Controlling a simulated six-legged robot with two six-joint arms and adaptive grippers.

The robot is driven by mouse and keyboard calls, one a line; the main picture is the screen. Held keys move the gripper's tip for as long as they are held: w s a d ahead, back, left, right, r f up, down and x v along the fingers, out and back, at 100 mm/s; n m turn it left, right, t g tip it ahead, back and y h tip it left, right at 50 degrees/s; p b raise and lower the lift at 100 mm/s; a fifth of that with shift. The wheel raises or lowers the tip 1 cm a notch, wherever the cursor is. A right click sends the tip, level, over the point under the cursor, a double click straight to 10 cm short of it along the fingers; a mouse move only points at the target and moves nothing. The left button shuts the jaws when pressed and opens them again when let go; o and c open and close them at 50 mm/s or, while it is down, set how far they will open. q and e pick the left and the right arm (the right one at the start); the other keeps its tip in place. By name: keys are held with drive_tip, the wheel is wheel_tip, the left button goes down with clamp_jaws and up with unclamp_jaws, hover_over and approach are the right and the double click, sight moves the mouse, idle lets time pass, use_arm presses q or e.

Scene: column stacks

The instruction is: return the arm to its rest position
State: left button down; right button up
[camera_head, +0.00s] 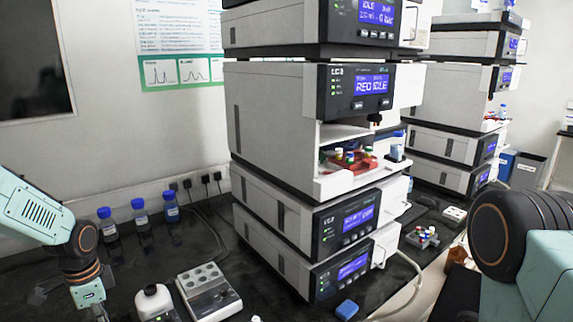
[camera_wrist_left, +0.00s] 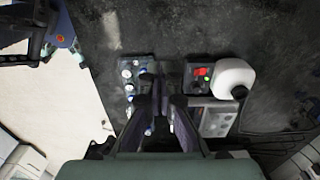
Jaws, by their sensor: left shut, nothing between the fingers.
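My left arm (camera_head: 40,215) comes in from the left in the head view, bent down over the dark bench beside the instrument stack. Its wrist shows near the bottom left corner, and the fingers are mostly cut off by the lower edge. In the left wrist view my left gripper (camera_wrist_left: 165,88) points down at the bench, shut and empty.
The tall stack (camera_head: 270,130) has an open bay with vials.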

use_arm(q)
drive_tip(key=s+d+f+n+h, duration=0.1)
drive_tip(key=s+d+f+n, duration=0.3)
drive_tip(key=s+d+f, duration=0.85)
drive_tip(key=s+d+f+n, duration=0.1)
drive_tip(key=s+d+n, duration=0.2)
drive_tip(key=s, duration=0.6)
drive_tip(key=s+d+n, duration=0.3)
drive_tip(key=s+d, duration=0.1)
drive_tip(key=s, duration=0.5)
wheel_tip(320, 180, down, 15)
drive_tip(key=s+y+b, duration=0.1)
drive_tip(key=b, duration=1.4)
drive_tip(key=shift+a+b, duration=0.2)
drive_tip(key=shift+b, duration=0.1)
use_arm(e)
wheel_tip(320, 180, down, 16)
drive_tip(key=shift+s+r, duration=0.25)
use_arm(q)
drive_tip(key=shift+s+a, duration=0.1)
drive_tip(key=shift+s, duration=0.05)
use_arm(e)
drive_tip(key=shift+r, duration=0.1)
